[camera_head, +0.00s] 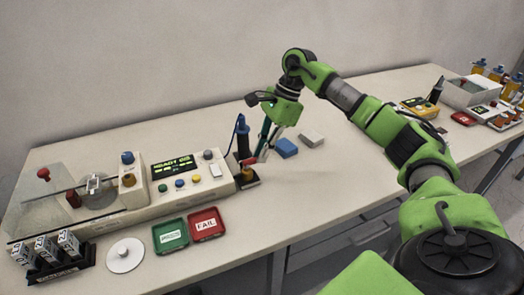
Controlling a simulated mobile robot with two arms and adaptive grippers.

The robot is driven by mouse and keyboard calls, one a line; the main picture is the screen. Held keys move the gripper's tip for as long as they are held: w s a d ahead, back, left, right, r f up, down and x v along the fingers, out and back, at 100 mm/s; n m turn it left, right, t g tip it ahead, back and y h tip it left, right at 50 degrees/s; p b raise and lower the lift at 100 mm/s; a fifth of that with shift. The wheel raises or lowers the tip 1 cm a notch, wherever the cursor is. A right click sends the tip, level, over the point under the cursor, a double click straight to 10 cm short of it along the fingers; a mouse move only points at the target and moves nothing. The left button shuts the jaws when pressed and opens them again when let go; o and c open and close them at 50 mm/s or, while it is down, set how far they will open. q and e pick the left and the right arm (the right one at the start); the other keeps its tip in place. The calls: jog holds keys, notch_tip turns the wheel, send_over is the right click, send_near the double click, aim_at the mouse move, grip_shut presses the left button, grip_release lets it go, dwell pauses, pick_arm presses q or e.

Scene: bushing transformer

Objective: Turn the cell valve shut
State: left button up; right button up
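The test cell is a low white unit with a clear cover at the left; a red knob (43,174) tops the cover and a blue knob (127,157) tops a white post. I cannot tell for sure which part is the cell valve. A small red-topped fitting (248,162) stands on a dark base just right of the lit console (175,180). My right gripper (263,153) points down beside this fitting, very close to it. Whether it touches the fitting, and whether its fingers are open, is too small to tell. My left gripper is not in view.
A dark blue upright tool (242,137) stands behind the fitting. A blue block (286,148) and a white block (311,138) lie to the right. Green (170,236) and red FAIL (206,224) trays, a white disc (125,255) and a vial rack (60,265) line the front.

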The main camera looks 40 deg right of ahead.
jog(key=o, duration=0.3)
jog(key=shift+o, duration=0.2)
jog(key=w+v, duration=0.1)
jog(key=v, duration=1.1)
jog(key=shift+s+d, duration=0.15)
jog(key=shift+s, duration=0.3)
